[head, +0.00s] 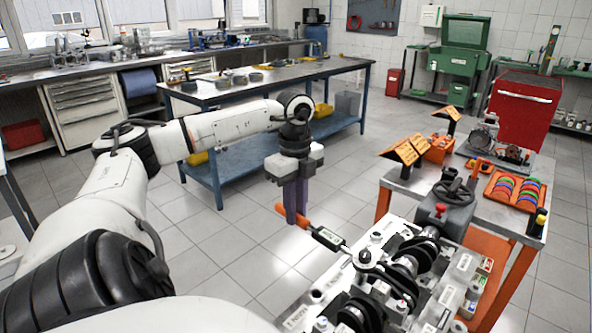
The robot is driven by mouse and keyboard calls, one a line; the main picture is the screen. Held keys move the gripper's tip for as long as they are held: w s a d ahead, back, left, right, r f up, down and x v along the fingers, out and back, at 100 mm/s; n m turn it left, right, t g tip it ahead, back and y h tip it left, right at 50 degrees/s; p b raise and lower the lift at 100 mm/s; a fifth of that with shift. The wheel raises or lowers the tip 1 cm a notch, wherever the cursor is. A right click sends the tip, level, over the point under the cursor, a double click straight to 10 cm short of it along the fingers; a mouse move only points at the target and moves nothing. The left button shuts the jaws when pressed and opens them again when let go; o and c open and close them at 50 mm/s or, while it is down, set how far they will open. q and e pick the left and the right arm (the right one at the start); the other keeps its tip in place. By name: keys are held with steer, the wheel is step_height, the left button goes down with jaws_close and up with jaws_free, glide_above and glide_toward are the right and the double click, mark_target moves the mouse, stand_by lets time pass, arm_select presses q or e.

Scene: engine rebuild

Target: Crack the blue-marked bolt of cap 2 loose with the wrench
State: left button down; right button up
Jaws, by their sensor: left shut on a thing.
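The wrench has an orange handle (308,226) and a dark shaft with a white label (328,238). My left gripper (296,217) points down and is shut on the wrench's handle end. The wrench reaches right, and its head (366,257) is over a bolt position on a bearing cap of the engine block (318,293). I cannot tell how fully the head sits on the bolt. The dark crankshaft (409,262) lies along the block. The blue mark and the cap's number are too small or hidden to make out. My right gripper is not in view.
A blue workbench (290,78) stands at the back. Floor is clear between it and the engine.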

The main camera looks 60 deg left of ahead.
arm_select(q)
steer(key=shift+f+b, duration=0.3)
steer(key=shift+f, duration=0.15)
stand_by(0.4)
stand_by(0.4)
steer(key=shift+f+b, duration=0.1)
steer(key=shift+b, duration=0.2)
steer(key=shift+s+d+n+b, duration=0.25)
steer(key=shift+s+n+b, duration=0.45)
steer(key=shift+b, duration=1.25)
steer(key=shift+s, duration=0.2)
steer(key=shift+s+d+n+b, duration=0.4)
steer(key=shift+s+b, duration=0.45)
steer(key=shift+b, duration=1.4)
